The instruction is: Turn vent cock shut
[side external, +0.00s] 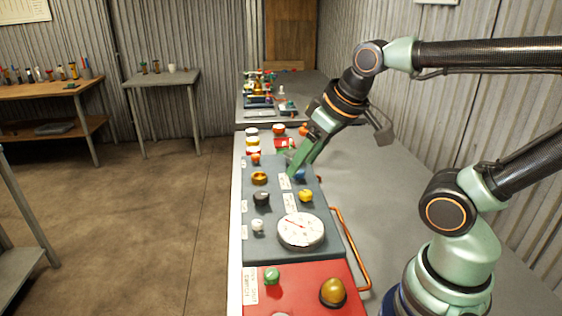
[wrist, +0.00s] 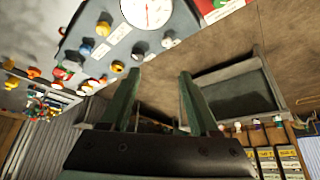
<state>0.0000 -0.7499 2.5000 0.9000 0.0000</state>
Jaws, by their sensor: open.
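My gripper (side external: 293,174) is open, its green fingers pointing down at the far part of the grey panel (side external: 262,243). In the wrist view its two fingers (wrist: 158,73) stand apart with nothing between them. A blue knob (side external: 299,177) sits close by the fingertips, partly hidden by them; it also shows in the wrist view (wrist: 87,46). The panel also bears an orange knob (side external: 259,178), a black knob (side external: 261,198), a white knob (side external: 257,225) and a yellow knob (side external: 305,195). The labels are too small to read, so I cannot tell which is the vent cock.
A round white gauge (side external: 300,231) is on the panel's near part. A red panel (side external: 305,292) with a green knob (side external: 271,275) and an amber dome (side external: 333,291) lies nearer. A copper pipe (side external: 351,250) runs along the right side. The bench to the right is clear.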

